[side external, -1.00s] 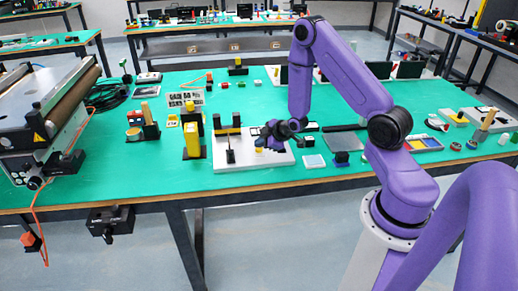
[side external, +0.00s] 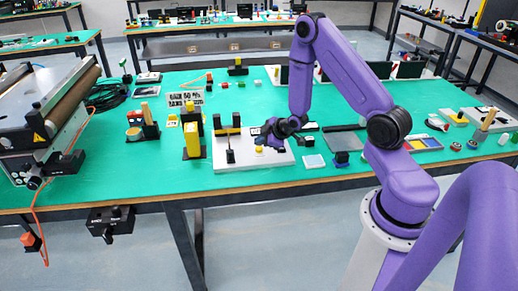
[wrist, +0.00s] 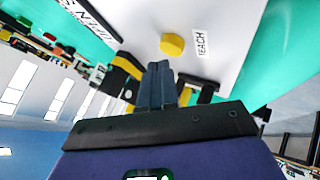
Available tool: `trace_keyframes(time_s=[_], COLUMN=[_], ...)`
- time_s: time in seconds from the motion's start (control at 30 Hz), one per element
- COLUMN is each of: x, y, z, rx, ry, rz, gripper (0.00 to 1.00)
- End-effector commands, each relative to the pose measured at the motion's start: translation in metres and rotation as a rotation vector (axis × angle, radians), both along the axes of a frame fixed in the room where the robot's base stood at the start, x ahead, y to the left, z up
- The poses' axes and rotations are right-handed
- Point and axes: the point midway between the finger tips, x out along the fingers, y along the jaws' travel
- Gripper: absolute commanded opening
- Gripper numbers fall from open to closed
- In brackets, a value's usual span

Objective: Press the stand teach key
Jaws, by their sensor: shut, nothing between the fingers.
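The teach key is a round yellow button (wrist: 172,44) on a white plate (wrist: 226,22), beside a label reading TEACH (wrist: 202,43). In the side external view the yellow button (side external: 259,149) shows on the white stand plate (side external: 225,160), just below my gripper (side external: 263,139). My gripper also shows in the wrist view (wrist: 160,66), its dark fingers shut together and empty. The fingertips appear just short of the button. A gap shows between them and the button in both views.
A yellow block on a black stand (side external: 192,142) is further left.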

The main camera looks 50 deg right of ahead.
Motion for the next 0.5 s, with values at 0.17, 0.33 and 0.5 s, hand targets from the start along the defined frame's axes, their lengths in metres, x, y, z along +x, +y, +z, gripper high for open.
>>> trace_keyframes(time_s=[0.17, 0.33, 0.5], x=[0.0, 0.0, 0.0009], y=[-0.0001, -0.0001, -0.0005], z=[0.0043, 0.0042, 0.0108], rx=[0.0, -0.001, 0.0], ry=[-0.001, -0.001, -0.004], rz=[-0.001, -0.001, -0.001], gripper=[0.0, 0.0, 0.0])
